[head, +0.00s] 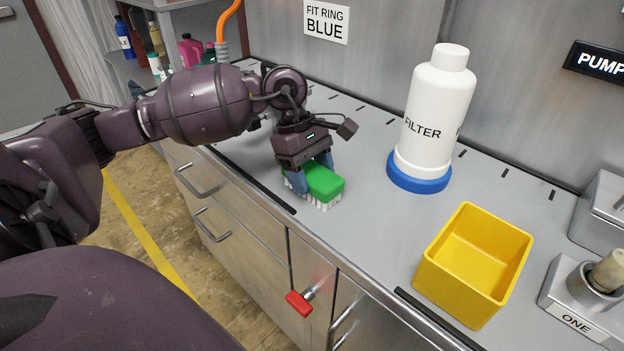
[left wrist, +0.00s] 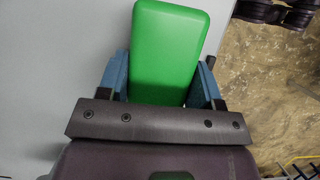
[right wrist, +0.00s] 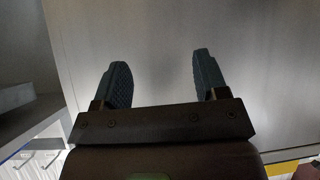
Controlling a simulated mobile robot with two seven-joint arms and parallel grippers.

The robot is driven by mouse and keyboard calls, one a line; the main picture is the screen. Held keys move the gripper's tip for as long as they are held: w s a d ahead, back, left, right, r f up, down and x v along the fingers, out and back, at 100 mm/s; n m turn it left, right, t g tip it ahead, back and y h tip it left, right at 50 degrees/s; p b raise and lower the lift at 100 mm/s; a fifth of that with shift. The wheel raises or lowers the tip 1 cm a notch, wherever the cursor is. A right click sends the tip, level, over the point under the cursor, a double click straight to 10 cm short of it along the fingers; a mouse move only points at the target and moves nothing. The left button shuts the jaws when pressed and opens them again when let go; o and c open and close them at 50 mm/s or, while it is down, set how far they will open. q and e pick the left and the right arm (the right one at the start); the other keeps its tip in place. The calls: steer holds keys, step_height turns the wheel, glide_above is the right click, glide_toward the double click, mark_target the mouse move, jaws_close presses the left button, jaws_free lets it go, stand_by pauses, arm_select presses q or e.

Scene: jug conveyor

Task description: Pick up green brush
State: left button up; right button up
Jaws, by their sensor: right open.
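The green brush (head: 326,184) stands on the grey counter with its white bristles down. Its green back also shows in the left wrist view (left wrist: 168,50). My left gripper (head: 308,176) is over the brush, with one blue finger on each side of it. My right gripper (right wrist: 160,70) is open and empty in the right wrist view, in front of a plain grey surface.
A white filter bottle (head: 435,110) stands in a blue ring (head: 418,180) right of the brush. A yellow bin (head: 440,285) is nearer the front right. A metal holder (head: 585,290) marked ONE is at the far right. A red-handled lever (head: 299,303) sticks out from the cabinet front.

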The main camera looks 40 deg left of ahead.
mark_target(312, 170)
arm_select(q)
steer(key=shift+c, duration=1.4)
steer(key=shift+r, duration=0.25)
step_height(312, 170, up, 20)
steer(key=p, duration=0.2)
